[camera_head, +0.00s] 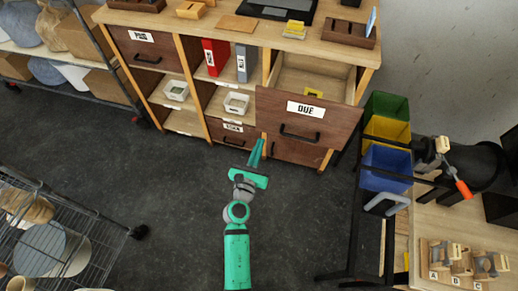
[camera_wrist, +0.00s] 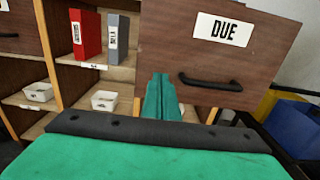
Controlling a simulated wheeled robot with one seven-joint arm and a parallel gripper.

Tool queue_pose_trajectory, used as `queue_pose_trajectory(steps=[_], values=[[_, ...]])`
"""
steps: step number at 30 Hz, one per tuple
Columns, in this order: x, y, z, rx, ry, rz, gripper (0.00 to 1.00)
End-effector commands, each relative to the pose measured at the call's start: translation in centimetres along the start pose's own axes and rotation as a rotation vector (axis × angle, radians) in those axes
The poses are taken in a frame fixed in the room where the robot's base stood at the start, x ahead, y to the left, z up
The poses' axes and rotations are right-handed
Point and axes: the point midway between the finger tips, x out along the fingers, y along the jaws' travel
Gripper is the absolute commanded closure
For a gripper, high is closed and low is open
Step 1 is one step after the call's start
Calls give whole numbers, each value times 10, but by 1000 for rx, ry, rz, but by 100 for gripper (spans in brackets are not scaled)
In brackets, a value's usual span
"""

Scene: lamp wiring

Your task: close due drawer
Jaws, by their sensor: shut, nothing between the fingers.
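The DUE drawer (camera_head: 305,120) in the right column of the wooden cabinet is pulled open; its dark wood front has a white DUE label and a black handle. In the head view a small yellow thing (camera_head: 313,92) lies inside it. The drawer front also shows in the wrist view (camera_wrist: 255,45), with its handle (camera_wrist: 211,82) to the right of my fingers. My teal gripper (camera_head: 256,155) is shut and empty. In the head view it appears just below the left part of the drawer front. In the wrist view its fingers (camera_wrist: 162,85) overlap the drawer's left edge; I cannot tell whether they touch.
Left of the drawer, open shelves hold a red binder (camera_head: 215,57), a grey binder (camera_head: 246,62) and white baskets (camera_head: 236,103). Coloured bins (camera_head: 386,130) on a black-framed stand are at the right. A wire rack (camera_head: 60,235) stands lower left. The dark floor between is clear.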

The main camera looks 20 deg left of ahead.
Motion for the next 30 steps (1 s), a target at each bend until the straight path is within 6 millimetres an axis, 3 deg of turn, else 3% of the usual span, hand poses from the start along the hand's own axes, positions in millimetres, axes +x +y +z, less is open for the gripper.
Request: queue_pose_trajectory(steps=[15,21,30], values=[[84,8,1,2,-1,12,100],[100,3,0,3,0,6,100],[103,-1,0,3,1,0,100]])
